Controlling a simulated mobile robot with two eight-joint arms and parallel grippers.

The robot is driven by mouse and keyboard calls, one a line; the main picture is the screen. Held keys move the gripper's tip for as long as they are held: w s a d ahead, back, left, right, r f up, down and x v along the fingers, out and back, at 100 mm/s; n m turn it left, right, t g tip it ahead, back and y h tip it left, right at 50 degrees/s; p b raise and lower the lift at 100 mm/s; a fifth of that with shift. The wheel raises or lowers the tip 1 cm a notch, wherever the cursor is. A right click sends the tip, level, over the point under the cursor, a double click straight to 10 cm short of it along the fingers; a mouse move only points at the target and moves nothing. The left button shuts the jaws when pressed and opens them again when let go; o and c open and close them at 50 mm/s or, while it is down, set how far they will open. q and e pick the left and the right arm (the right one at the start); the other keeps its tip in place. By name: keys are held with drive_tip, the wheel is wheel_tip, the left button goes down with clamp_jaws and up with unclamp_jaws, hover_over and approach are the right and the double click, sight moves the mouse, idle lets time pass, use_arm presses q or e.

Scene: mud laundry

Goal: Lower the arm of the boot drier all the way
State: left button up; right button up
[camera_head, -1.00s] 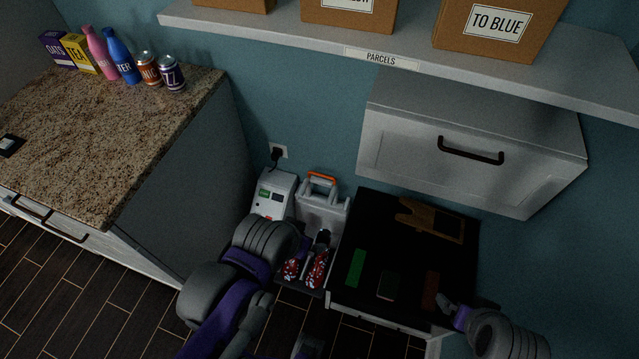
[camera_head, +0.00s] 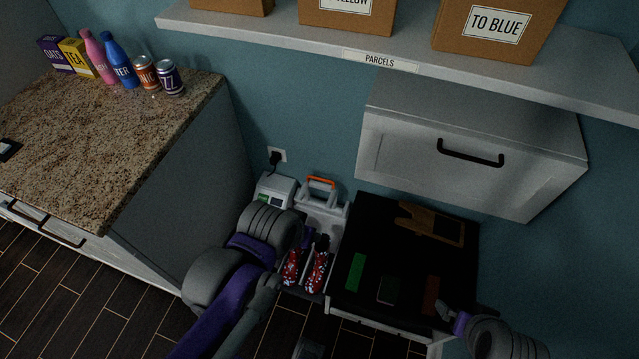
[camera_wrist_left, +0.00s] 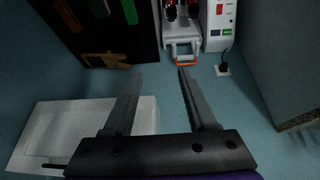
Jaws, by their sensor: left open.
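The boot drier is a white unit (camera_head: 277,188) on the floor by the wall, with a white arm topped by an orange grip (camera_head: 321,181). The arm looks raised behind two red-and-white patterned boots (camera_head: 318,272). In the left wrist view the orange grip (camera_wrist_left: 187,64) lies just beyond the fingertips, nearer the right one. My left gripper (camera_wrist_left: 160,74) is open and empty, apart from the grip. In the head view my left forearm hides part of the drier. My right gripper (camera_head: 447,310) is beside the black-topped bench; its jaws are too small to read.
The black-topped bench (camera_head: 390,235) right of the drier holds a wooden boot jack (camera_head: 430,222) and several brushes or blocks. A white wall cabinet (camera_head: 470,155) hangs above it. A granite counter (camera_head: 110,130) stands left. A plug (camera_head: 275,157) is in the wall.

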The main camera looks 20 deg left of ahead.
use_arm(q)
drive_tip(key=w+a+n+b, duration=0.1)
drive_tip(key=w, duration=0.3)
drive_tip(key=w+f+n+b, duration=0.1)
drive_tip(key=w+n+b, duration=0.1)
drive_tip(key=w, duration=0.2)
drive_tip(key=w+a+n+g+b, duration=0.1)
drive_tip(key=w+n, duration=0.1)
drive_tip(key=w, duration=0.3)
drive_tip(key=shift+a+f, duration=0.2)
drive_tip(key=shift+a, duration=0.1)
drive_tip(key=shift+c, duration=0.4)
drive_tip(key=n+g+b, duration=0.2)
drive_tip(key=n+b, duration=0.8)
drive_tip(key=n, duration=0.3)
hover_over(321, 179)
drive_tip(key=s, duration=0.2)
wheel_tip(321, 179, down, 26)
drive_tip(key=f, duration=0.3)
drive_tip(key=w+f, duration=0.1)
drive_tip(key=f, duration=0.3)
drive_tip(key=f+b, duration=0.1)
drive_tip(key=f, duration=0.3)
drive_tip(key=shift+w, duration=0.35)
use_arm(e)
wheel_tip(321, 179, down, 18)
drive_tip(key=s, duration=0.1)
drive_tip(key=shift+s+r+g, duration=0.25)
drive_tip(key=shift+s+g, duration=0.05)
drive_tip(key=shift+g, duration=0.1)
